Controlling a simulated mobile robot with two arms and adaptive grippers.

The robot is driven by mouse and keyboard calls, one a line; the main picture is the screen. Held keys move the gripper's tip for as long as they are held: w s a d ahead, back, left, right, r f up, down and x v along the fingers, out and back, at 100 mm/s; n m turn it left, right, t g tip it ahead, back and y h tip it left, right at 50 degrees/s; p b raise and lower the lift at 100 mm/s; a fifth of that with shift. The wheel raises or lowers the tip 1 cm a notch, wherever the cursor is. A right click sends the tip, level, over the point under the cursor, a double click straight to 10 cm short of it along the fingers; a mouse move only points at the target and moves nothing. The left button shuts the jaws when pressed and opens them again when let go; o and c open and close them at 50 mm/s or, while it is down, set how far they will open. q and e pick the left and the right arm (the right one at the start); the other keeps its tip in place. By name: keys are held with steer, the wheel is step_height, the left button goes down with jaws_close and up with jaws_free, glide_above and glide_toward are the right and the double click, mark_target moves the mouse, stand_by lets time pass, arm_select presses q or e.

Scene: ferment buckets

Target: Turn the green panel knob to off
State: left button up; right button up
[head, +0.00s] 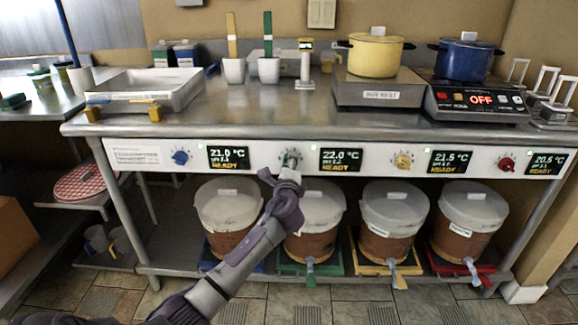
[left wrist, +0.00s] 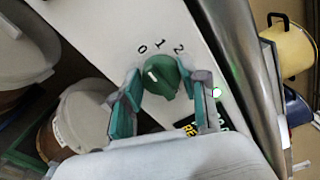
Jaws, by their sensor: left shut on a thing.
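The green panel knob (left wrist: 160,78) shows in the left wrist view on the white panel, below the printed marks 0, 1 and 2. A short white mark shows on the left part of its face; I cannot tell exactly which number it lines up with. My left gripper (left wrist: 160,98) has its teal fingers on both sides of the knob, shut on it. In the head view the left gripper (head: 290,168) reaches up to the panel (head: 375,160) just left of the 22.0 °C display (head: 341,160) and mostly covers the knob. My right gripper is not in view.
Blue (head: 180,157), yellow (head: 403,161) and red (head: 507,164) knobs sit along the same panel. Several lidded buckets (head: 394,210) stand below on coloured trays. A yellow pot (head: 376,55) and a blue pot (head: 463,60) stand on the counter above. A steel edge runs along the panel's top.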

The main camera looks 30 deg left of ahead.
arm_select(q)
steer(key=shift+f+n, duration=0.1)
steer(key=shift+n, duration=0.2)
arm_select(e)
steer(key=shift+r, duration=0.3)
arm_select(q)
steer(key=o, duration=1.1)
steer(key=v, duration=1.2)
steer(key=shift+f, duration=0.1)
